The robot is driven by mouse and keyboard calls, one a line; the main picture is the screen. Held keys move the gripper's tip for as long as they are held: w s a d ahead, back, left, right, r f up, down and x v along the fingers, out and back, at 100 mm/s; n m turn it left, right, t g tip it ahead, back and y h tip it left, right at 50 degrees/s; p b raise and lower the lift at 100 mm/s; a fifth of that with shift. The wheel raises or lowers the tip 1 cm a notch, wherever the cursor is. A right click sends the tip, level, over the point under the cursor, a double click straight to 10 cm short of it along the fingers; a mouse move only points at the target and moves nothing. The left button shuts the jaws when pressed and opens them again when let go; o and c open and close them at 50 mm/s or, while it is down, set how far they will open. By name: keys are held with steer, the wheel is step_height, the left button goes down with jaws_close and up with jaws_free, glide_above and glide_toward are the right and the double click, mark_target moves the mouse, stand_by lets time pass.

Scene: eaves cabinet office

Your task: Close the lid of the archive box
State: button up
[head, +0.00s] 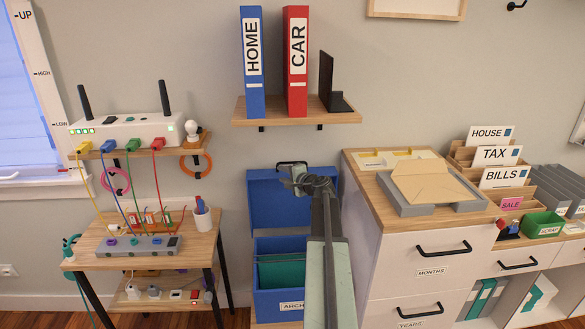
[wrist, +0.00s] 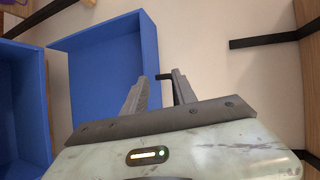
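The blue archive box (head: 264,301) stands low between the desk and the drawer cabinet, with green folders inside. Its blue lid (head: 264,200) is open and stands upright at the back, hollow side showing; it also shows in the wrist view (wrist: 112,70). A black handle (head: 291,163) is on the lid's top edge. In the wrist view the handle (wrist: 164,77) appears between my fingertips. My gripper (head: 293,180) is open, in front of the lid's upper right in the head view. I cannot tell whether either finger touches the handle. My arm hides the right part of the box.
A shelf (head: 290,116) with binders hangs above the lid. The drawer cabinet (head: 425,248) stands close on the right, with a grey tray (head: 440,207) on top. The desk (head: 145,262) with a power strip and cables is on the left.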

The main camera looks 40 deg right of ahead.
mark_target(292, 163)
steer(key=s+d+r+m+h, duration=0.2)
steer(key=s+d, duration=0.1)
steer(key=d, duration=0.4)
steer(key=shift+t, duration=0.3)
steer(key=x, duration=0.2)
steer(key=b+x, duration=0.1)
steer(key=x, duration=0.4)
steer(key=shift+w+a+f, duration=0.2)
steer(key=shift+w+f, duration=0.15)
steer(key=shift+f, duration=0.05)
jaws_close()
